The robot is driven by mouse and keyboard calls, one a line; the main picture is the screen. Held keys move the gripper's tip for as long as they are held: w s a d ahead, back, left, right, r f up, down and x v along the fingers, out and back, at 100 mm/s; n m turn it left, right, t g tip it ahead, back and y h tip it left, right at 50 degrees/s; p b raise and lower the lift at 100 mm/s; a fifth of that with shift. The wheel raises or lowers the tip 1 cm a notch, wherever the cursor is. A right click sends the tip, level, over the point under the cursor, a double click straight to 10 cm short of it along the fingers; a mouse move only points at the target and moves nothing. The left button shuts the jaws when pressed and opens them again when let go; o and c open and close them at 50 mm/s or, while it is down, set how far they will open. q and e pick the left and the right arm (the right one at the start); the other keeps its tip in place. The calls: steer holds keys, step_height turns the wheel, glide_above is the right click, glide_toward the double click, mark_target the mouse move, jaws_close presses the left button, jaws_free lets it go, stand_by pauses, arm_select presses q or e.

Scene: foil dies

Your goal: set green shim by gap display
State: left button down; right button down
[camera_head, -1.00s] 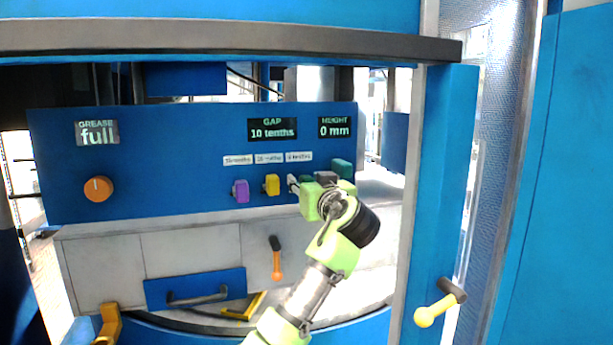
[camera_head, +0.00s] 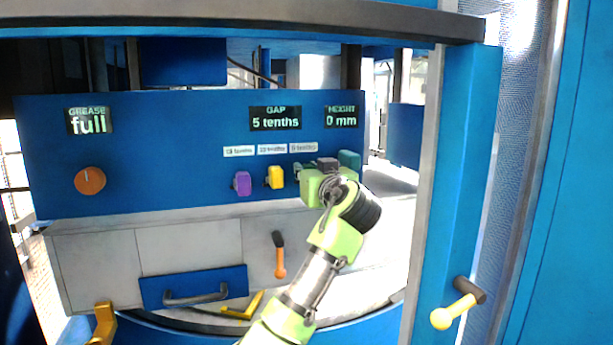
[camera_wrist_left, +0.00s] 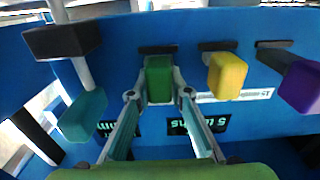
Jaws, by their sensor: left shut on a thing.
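The green shim (camera_wrist_left: 159,80) sits at a dark slot on the blue panel in the left wrist view, between the fingertips of my left gripper (camera_wrist_left: 159,95), which is shut on it. In the head view my left gripper (camera_head: 312,177) is against the panel and largely hides the shim. The gap display (camera_head: 276,118) reads "5 tenths" above and to the left of the gripper. It appears upside down in the left wrist view (camera_wrist_left: 198,126). My right gripper is in neither view.
A yellow block (camera_head: 275,176) and a purple block (camera_head: 241,183) stand left of my gripper. A teal block (camera_head: 349,160) is close on its right. A height display (camera_head: 341,117) reads "0 mm". An orange knob (camera_head: 90,180) is at far left. A blue post (camera_head: 455,180) stands right.

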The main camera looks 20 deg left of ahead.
arm_select(q)
steer(key=shift+s, duration=0.1)
steer(key=c, duration=2)
jaws_free()
steer(key=shift+s+d+r, duration=0.1)
steer(key=shift+d, duration=0.1)
steer(key=shift+c, duration=0.2)
steer(key=shift+o, duration=1)
steer(key=shift+s+d, duration=0.2)
steer(key=shift+s, duration=0.1)
steer(key=v, duration=1.1)
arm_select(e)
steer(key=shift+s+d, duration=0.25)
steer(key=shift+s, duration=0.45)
